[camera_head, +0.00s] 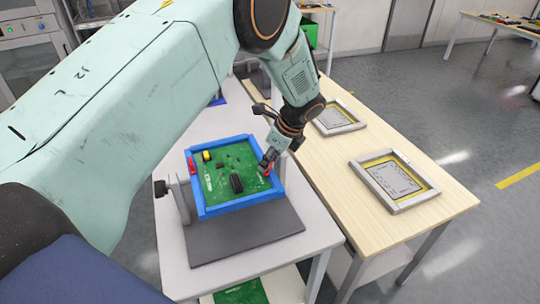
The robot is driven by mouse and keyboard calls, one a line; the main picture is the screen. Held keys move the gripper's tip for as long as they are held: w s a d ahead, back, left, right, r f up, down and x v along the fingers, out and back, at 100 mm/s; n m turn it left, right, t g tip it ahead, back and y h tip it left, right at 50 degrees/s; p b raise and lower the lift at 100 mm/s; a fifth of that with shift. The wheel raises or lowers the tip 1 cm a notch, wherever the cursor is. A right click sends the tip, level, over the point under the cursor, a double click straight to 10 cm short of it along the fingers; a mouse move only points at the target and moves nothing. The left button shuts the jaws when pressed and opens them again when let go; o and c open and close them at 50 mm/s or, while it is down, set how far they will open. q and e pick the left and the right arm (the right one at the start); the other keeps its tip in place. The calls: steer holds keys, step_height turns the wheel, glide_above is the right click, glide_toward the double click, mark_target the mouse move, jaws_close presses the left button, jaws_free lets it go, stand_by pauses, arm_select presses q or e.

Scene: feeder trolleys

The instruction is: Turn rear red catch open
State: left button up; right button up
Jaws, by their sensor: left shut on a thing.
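A blue frame (239,207) holds a green circuit board (216,182) with dark parts and a yellow part on it. The frame sits over a grey base on a white table. One red catch (192,166) shows on the frame's left side. My left gripper (266,165) points down at the frame's right side, shut on a small red piece, which looks like the other red catch. The fingers hide most of that catch, so its angle cannot be told. My right gripper is not in view.
A wooden table (340,168) stands to the right with two framed panels, one nearer (394,181) and one farther (337,117). A grey bracket (178,199) with a black knob (160,188) stands left of the blue frame. The floor at the right is clear.

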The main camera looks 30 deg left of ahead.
arm_select(q)
steer(key=shift+w+n+g, duration=0.15)
steer(key=shift+n+g, duration=0.25)
steer(key=shift+n, duration=0.6)
steer(key=n+g, duration=0.1)
steer(key=n, duration=0.1)
steer(key=shift+n, duration=0.3)
steer(key=n+g+b, duration=0.1)
steer(key=n, duration=0.2)
steer(key=shift+w+a+h+b, duration=0.1)
steer(key=shift+h+b, duration=0.2)
steer(key=shift+n+g+h+b, duration=0.3)
steer(key=shift+n+g+b, duration=0.2)
steer(key=shift+n, duration=1)
steer(key=o, duration=1.1)
steer(key=shift+o, duration=0.2)
steer(key=shift+r, duration=0.1)
steer(key=v, duration=1.1)
steer(key=shift+w+r, duration=0.15)
steer(key=shift+r, duration=0.2)
